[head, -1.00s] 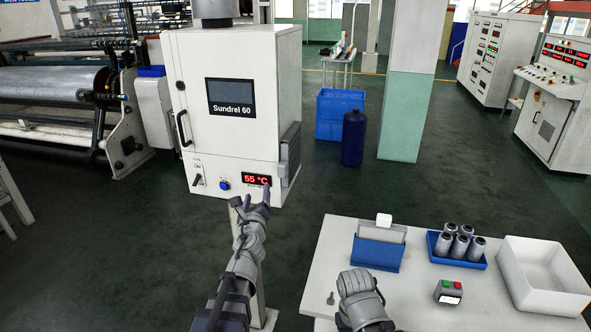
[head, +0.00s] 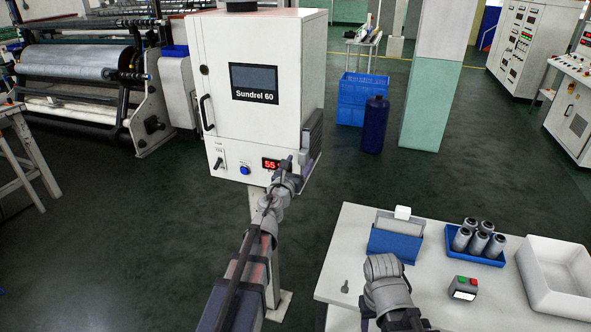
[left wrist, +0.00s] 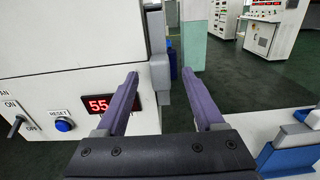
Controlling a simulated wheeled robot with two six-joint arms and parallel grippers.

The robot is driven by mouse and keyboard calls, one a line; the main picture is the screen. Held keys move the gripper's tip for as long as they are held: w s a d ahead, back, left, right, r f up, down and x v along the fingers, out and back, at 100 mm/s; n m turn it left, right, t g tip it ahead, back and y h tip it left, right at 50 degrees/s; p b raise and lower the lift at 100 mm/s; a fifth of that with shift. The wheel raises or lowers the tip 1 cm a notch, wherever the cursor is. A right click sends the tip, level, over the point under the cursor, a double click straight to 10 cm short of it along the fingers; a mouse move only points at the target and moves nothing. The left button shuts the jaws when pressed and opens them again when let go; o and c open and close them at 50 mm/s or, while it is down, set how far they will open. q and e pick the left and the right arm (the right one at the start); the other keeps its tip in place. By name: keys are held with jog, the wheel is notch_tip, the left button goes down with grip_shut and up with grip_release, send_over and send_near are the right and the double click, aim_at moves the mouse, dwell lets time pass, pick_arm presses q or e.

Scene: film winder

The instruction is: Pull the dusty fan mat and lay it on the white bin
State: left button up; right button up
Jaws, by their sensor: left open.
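The white cabinet (head: 250,90) marked Sundrel 60 has a grey fan housing (head: 312,142) on its right side. No separate dusty mat can be made out there; it may be inside the housing. My left gripper (head: 297,158) is at the cabinet's lower right front edge, just below the housing. In the left wrist view its fingers (left wrist: 163,80) are apart and empty, with the grey housing (left wrist: 160,65) beyond and between them. The white bin (head: 548,280) stands empty at the table's right. My right gripper (head: 383,268) is over the table's front left; its jaws are not clear.
The white table (head: 345,245) carries a blue holder with a pale panel (head: 398,238), a blue tray of metal cylinders (head: 475,245), a small button box (head: 464,288) and a small grey key-like piece (head: 345,286). The cabinet front has a switch, a blue button and a red display.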

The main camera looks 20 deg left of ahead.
aim_at(302, 158)
pick_arm(q)
jog(key=w, duration=0.3)
jog(key=shift+w, duration=0.15)
grip_shut()
dwell(0.9)
